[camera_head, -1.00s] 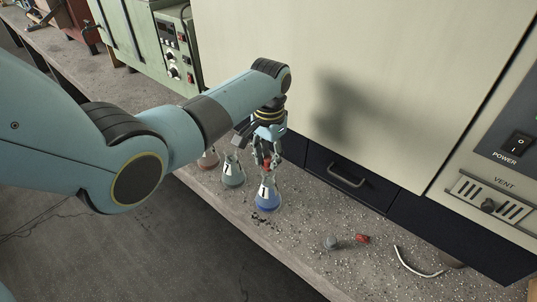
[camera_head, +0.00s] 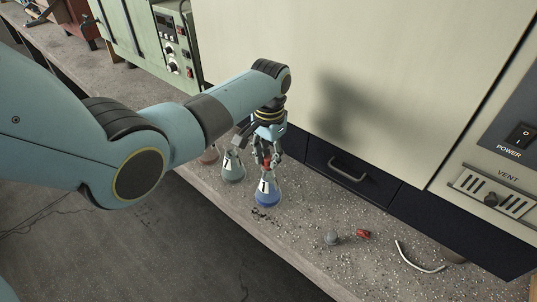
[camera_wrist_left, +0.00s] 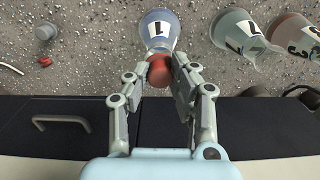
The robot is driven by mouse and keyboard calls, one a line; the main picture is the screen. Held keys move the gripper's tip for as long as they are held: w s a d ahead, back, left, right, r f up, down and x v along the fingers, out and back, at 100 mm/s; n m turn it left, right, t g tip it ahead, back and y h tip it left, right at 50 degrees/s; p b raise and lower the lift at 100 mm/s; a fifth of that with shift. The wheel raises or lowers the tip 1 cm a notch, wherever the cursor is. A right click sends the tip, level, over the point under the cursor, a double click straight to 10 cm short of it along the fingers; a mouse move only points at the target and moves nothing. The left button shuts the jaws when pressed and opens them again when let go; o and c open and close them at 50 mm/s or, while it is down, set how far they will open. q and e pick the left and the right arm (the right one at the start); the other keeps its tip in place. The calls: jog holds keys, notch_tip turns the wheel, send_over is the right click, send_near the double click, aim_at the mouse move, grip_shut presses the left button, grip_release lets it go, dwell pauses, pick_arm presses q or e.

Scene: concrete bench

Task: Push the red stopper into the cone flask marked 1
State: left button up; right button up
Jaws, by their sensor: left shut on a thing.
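The cone flask marked 1 (camera_head: 267,194) stands upright on the bench with blue liquid in it; it also shows at the top of the left wrist view (camera_wrist_left: 158,27). The red stopper (camera_wrist_left: 160,71) is between the fingers of my left gripper (camera_head: 267,157), which is shut on it. In the head view the red stopper (camera_head: 266,161) is at the flask's mouth, partly hidden by the fingers. I cannot tell how far it sits in the neck. My right gripper is not in view.
A flask marked 7 (camera_head: 233,172) stands close left of flask 1, with a reddish flask (camera_head: 210,155) beyond it. A grey stopper (camera_head: 332,238), a small red piece (camera_head: 363,234) and a pale curved tube (camera_head: 418,262) lie to the right. A cabinet with a drawer handle (camera_head: 347,170) stands behind.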

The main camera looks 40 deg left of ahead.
aim_at(269, 158)
pick_arm(q)
jog(key=shift+f, duration=0.15)
dwell(0.3)
jog(key=shift+f, duration=0.35)
jog(key=o, duration=1.4)
jog(key=shift+o, duration=0.2)
jog(key=shift+r, duration=0.1)
notch_tip(269, 158, up, 9)
jog(key=p, duration=0.9)
